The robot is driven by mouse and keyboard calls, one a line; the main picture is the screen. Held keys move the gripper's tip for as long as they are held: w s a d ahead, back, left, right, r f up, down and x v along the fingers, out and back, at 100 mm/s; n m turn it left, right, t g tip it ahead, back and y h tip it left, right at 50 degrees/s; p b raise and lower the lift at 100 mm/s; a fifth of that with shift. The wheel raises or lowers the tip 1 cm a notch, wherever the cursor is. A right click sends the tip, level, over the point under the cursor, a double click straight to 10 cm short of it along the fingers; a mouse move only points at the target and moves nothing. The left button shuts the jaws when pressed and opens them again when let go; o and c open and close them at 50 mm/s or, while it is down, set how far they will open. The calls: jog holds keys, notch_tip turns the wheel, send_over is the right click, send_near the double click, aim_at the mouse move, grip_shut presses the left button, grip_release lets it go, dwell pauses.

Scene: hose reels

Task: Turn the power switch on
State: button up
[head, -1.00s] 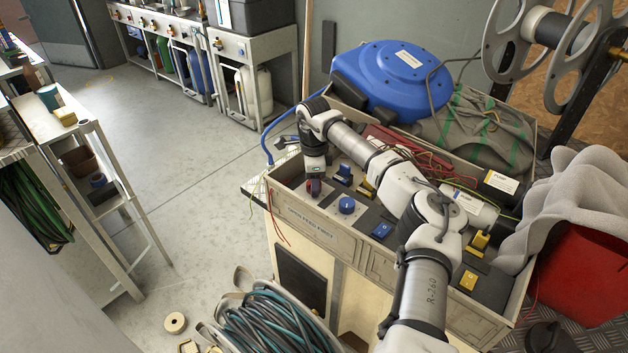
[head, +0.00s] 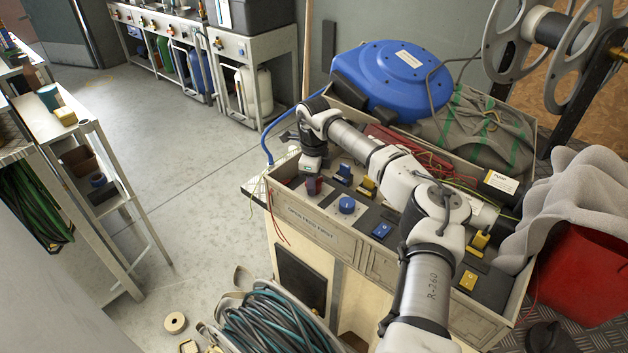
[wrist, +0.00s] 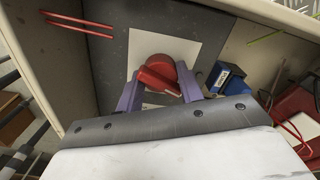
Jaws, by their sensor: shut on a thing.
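A red rotary switch (wrist: 160,70) with a raised bar handle sits on a pale square plate (wrist: 188,50) on a dark panel in the wrist view. My gripper (wrist: 159,76) is shut on the red switch, its two purple fingers on either side of the handle. In the head view my gripper (head: 315,182) points down at the left end of the control box, and the switch there is mostly hidden by it. The handle lies at a slant in the wrist view. I cannot read any marking on the plate.
A blue switch (wrist: 224,78) stands right of the red one. The box also holds a blue knob (head: 347,205), a blue rocker (head: 382,230) and yellow switches (head: 468,280). A blue hose reel (head: 395,80) is behind.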

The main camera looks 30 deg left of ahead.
jog(key=m, duration=1.3)
jog(key=shift+m, duration=0.3)
dwell(0.4)
jog(key=o, duration=1)
notch_tip(320, 180, up, 14)
jog(key=b, duration=0.2)
jog(key=shift+f, duration=0.1)
